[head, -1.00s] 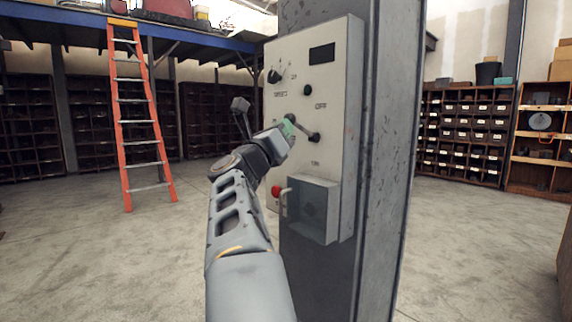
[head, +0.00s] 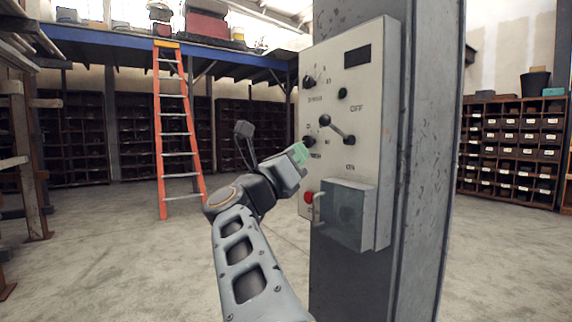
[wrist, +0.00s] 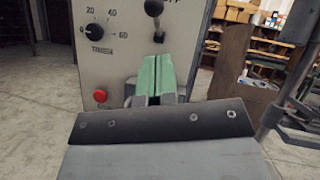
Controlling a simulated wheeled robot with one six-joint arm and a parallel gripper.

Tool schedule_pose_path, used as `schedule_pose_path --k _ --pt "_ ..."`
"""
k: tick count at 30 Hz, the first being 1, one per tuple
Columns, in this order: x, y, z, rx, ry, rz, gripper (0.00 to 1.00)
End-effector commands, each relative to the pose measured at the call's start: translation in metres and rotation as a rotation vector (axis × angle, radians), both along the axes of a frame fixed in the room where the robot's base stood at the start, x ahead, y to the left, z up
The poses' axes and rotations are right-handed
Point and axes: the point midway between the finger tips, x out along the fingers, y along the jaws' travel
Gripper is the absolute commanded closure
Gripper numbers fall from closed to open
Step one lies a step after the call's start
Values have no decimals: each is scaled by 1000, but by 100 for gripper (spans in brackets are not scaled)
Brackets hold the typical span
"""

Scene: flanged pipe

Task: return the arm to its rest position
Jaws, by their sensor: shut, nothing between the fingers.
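My gripper (head: 299,154) has green fingertips and is at the end of my raised arm, in front of the lower left part of a control panel (head: 375,95). In the wrist view my gripper (wrist: 157,76) is shut, its two green fingers side by side with nothing between them. A lever with black ball ends (head: 337,127) sits on the panel above and right of my gripper. The lever (wrist: 154,22) also shows above the fingers in the wrist view. Whether the fingers touch the panel cannot be told.
The panel is mounted on a grey steel column (head: 430,160). It carries a dial (wrist: 92,31), a red button (head: 308,197) and a clear box (head: 348,215) with a handle. An orange ladder (head: 178,130) and shelves (head: 515,150) stand farther back. Floor to the left is open.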

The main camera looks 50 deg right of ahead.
Motion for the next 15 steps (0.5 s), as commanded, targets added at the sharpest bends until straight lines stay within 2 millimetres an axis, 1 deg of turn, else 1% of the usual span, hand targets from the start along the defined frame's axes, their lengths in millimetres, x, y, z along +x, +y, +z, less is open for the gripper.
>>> schedule_pose_path --k 1,6,10,15 --pt "1 9 -2 -1 -1 5 100" --pt "2 24 -6 0 0 2 100" --pt "2 30 -8 -1 0 2 100" --pt "2 32 -8 0 0 -1 100"
